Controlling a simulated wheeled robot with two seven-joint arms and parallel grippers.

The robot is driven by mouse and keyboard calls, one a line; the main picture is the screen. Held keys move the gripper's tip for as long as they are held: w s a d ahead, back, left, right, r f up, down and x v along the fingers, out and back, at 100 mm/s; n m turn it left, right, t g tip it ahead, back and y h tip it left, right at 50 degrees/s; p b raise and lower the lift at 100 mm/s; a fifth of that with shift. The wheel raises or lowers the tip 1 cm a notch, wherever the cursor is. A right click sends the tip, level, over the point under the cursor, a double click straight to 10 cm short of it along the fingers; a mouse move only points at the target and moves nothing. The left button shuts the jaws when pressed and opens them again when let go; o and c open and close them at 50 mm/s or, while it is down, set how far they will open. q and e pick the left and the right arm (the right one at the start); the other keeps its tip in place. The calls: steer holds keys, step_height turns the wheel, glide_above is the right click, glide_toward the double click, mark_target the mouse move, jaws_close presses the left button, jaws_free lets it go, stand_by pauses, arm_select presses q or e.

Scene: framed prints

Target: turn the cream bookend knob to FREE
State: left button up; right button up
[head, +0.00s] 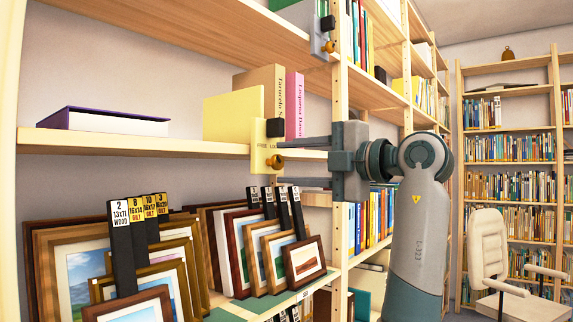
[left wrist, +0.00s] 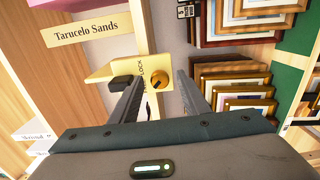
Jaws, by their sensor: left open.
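The cream bookend (head: 237,116) stands on the middle shelf at its front edge, and its front plate hangs over that edge. A round brass knob (head: 275,161) sits on the plate beside small FREE and LOCK lettering. In the left wrist view the knob (left wrist: 158,80) lies between the two fingertips, with LOCK readable beside it. Which word the knob points to is too small to tell. My left gripper (head: 280,163) is open, one finger above the knob and one below. I see no clear contact. My right gripper is not in view.
A dark block (head: 275,127) projects from the bookend just above the upper finger. Books (head: 295,105) stand behind the bookend. Framed prints (head: 303,260) with black label posts fill the rack below, close under the lower finger. A second, grey bookend (head: 320,38) with a knob is higher up.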

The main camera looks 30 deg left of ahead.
arm_select(q)
steer(key=s+d+b, duration=0.1)
steer(key=d, duration=1.5)
steer(key=shift+b, duration=0.3)
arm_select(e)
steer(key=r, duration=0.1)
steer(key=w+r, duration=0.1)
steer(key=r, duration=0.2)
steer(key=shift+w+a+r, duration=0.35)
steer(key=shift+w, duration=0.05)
arm_select(q)
steer(key=shift+s+a, duration=0.1)
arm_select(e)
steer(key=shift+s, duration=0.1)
